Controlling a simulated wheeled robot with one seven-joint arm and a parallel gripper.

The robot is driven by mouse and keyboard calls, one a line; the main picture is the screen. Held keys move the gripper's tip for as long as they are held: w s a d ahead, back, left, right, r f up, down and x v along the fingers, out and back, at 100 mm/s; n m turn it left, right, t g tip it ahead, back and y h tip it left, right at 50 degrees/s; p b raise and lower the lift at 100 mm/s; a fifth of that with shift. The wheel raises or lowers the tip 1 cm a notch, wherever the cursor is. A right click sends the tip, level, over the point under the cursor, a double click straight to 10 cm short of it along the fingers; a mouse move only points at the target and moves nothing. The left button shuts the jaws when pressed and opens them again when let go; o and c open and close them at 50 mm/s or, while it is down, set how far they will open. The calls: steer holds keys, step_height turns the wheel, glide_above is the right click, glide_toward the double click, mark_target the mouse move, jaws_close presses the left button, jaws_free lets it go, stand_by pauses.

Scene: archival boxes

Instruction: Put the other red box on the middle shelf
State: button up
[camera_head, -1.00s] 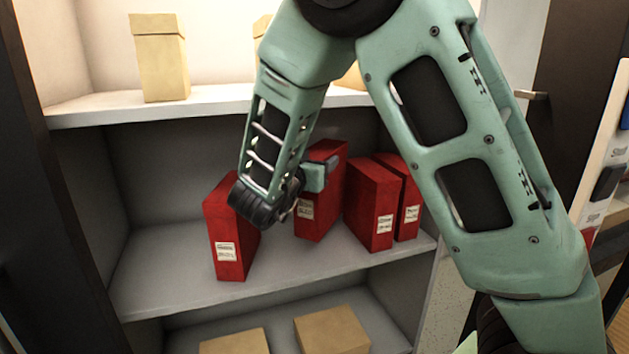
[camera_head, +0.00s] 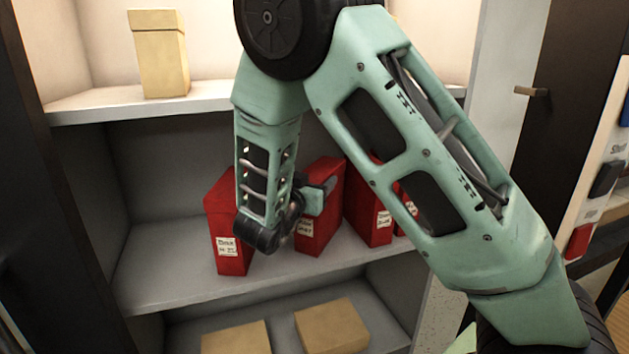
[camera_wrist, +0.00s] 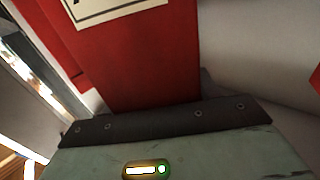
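Several red boxes with white labels stand on the middle shelf (camera_head: 170,282). My gripper (camera_head: 318,196) is at the second red box from the left (camera_head: 325,222), with a finger against its upper part, and appears shut on it. The other finger is hidden by my arm. A red box with a label also fills the upper middle of the wrist view (camera_wrist: 150,60), close in front of my gripper body; the fingertips do not show there. I cannot tell whether the held box touches the shelf.
The left red box (camera_head: 225,215) stands just left of my wrist. Two red boxes (camera_head: 368,215) stand to the right, partly behind my arm. A tan box (camera_head: 160,60) is on the upper shelf, and two tan boxes (camera_head: 332,326) are below. Bare shelf shows at the far left.

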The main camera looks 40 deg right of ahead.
steer(key=o, duration=0.4)
steer(key=shift+r, duration=0.2)
steer(key=b+v, duration=0.2)
steer(key=v, duration=1)
steer(key=shift+a, duration=0.1)
